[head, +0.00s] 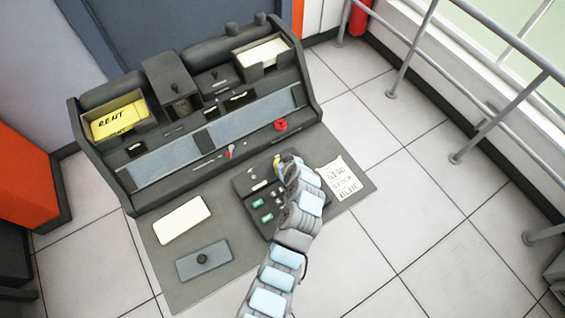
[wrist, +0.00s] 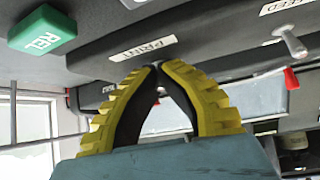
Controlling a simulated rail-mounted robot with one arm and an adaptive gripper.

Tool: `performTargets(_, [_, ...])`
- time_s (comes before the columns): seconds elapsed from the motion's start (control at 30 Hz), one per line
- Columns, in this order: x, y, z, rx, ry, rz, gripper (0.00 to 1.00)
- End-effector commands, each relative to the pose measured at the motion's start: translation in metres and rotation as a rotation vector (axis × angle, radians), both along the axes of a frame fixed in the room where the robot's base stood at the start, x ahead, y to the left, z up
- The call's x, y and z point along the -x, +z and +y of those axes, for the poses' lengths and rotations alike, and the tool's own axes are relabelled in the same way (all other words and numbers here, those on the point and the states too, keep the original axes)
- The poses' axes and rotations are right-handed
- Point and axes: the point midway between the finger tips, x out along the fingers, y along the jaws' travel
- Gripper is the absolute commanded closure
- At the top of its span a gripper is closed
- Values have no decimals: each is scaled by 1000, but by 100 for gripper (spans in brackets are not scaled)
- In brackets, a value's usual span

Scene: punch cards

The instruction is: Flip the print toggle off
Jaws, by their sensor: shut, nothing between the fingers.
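My gripper (head: 281,159) is over the far edge of the dark control box (head: 242,187) in the head view. In the wrist view its yellow fingers (wrist: 157,67) are shut, with nothing between them. The fingertips are just beyond the white PRINT label (wrist: 143,47). I cannot make out the print toggle; the fingers cover the area beside that label, so its position and any contact are hidden. A silver toggle (wrist: 290,42) stands beside the FEED label (wrist: 284,5), to the right of the fingers.
A green REL button (wrist: 42,30) is left of the fingers. A red-tipped lever (wrist: 290,78) is to the right. In the head view, a handwritten note (head: 340,178) lies right of the box. A cream card stack (head: 183,220) and grey plate (head: 204,261) lie left.

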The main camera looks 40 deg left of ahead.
Motion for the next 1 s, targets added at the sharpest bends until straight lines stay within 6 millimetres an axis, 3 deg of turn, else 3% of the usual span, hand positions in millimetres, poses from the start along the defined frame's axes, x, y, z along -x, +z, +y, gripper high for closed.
performTargets(0.37, [-1,2,1,-6,0,-3,100])
performTargets(0.5, [-1,2,1,-5,0,-3,64])
performTargets(1.0, [2,7,-5,-4,-1,-3,63])
